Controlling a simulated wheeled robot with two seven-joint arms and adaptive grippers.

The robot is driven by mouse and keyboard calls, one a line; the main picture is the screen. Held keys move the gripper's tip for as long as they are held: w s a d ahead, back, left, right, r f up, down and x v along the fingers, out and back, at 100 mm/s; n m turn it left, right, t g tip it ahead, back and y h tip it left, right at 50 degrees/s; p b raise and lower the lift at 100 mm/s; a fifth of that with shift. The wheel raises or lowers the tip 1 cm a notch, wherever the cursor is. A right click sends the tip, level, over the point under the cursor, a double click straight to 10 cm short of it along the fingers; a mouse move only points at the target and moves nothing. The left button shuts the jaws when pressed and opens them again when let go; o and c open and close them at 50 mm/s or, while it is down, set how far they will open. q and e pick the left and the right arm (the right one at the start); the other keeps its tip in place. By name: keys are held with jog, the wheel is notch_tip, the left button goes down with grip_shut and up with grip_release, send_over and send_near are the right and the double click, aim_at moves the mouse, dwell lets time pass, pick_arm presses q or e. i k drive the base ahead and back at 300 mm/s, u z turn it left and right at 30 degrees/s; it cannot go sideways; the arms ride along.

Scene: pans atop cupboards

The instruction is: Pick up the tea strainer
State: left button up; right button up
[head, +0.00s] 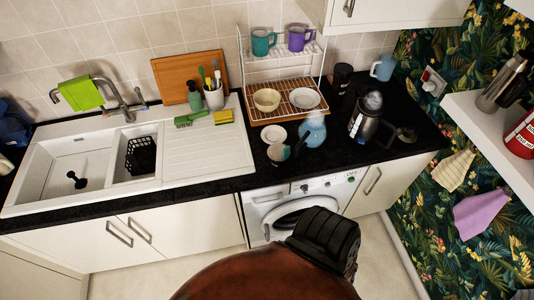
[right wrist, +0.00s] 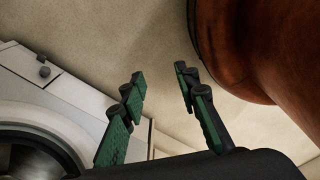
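I cannot pick out the tea strainer for certain. A small dark item (head: 405,134) lies on the black countertop right of the kettle in the head view, too small to identify. My right gripper (right wrist: 160,75) shows in the right wrist view with its two green-padded fingers apart and nothing between them. It is low, with the floor beyond it and the front of the washing machine (right wrist: 70,112) to its left. The washing machine also shows in the head view (head: 262,206). My left gripper is not in view.
The black countertop (head: 222,186) holds a white sink (head: 70,150), a dish rack (head: 268,118), a blue pitcher (head: 312,130), a small cup (head: 278,152) and a metal kettle (head: 366,122). A white shelf (head: 487,122) juts out at right. A wall cupboard (head: 395,14) hangs above.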

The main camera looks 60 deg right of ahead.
aim_at(278, 152)
jog(key=u, duration=0.05)
jog(key=i, duration=1.25)
jog(key=z, duration=1.7)
